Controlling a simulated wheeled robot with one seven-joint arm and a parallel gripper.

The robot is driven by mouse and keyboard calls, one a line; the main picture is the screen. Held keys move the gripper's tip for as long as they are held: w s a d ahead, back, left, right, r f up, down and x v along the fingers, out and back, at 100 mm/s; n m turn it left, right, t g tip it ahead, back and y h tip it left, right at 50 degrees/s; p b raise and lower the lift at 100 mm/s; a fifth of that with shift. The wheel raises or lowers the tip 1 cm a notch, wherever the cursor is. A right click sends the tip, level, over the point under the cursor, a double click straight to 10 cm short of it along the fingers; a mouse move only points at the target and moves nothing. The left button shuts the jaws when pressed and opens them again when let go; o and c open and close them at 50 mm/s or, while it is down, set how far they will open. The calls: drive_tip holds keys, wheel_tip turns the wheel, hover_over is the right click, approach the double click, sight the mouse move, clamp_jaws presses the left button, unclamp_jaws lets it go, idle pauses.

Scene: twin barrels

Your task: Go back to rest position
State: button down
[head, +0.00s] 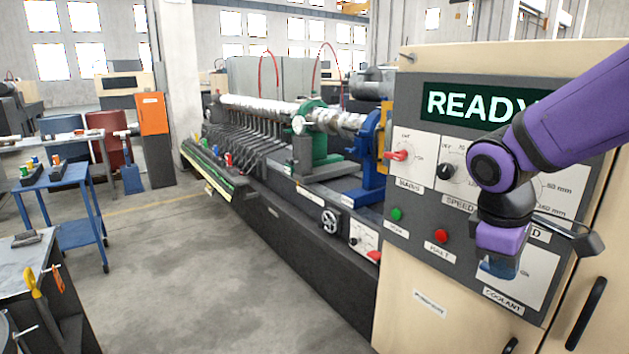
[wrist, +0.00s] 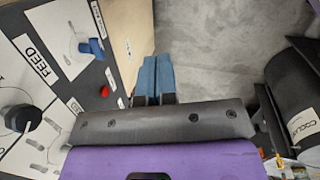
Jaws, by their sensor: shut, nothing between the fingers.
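My gripper (head: 498,270) hangs from my purple arm at the right of the head view, in front of the lower right of the control panel (head: 433,232). It hides some of the panel's dials and labels. In the wrist view my gripper's two blue fingers (wrist: 157,78) lie side by side, shut, with nothing held between them. Grey floor and the cream cabinet edge show around them.
The panel screen (head: 470,105) reads READY. A red switch (head: 397,155), green button (head: 396,214) and red button (head: 441,236) sit on it. A long machine (head: 300,190) stands behind. A blue cart (head: 64,195) is left, with open floor between.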

drive_tip(key=s+d+r+m+t+y, duration=0.1)
drive_tip(key=s+r+m+t+y, duration=0.2)
drive_tip(key=s+r+m, duration=0.5)
drive_tip(key=shift+s+r+m+t, duration=0.3)
drive_tip(key=shift+s+r+t, duration=0.5)
drive_tip(key=shift+s, duration=0.75)
drive_tip(key=shift+d+f, duration=0.1)
drive_tip(key=shift+f, duration=0.05)
idle(0.6)
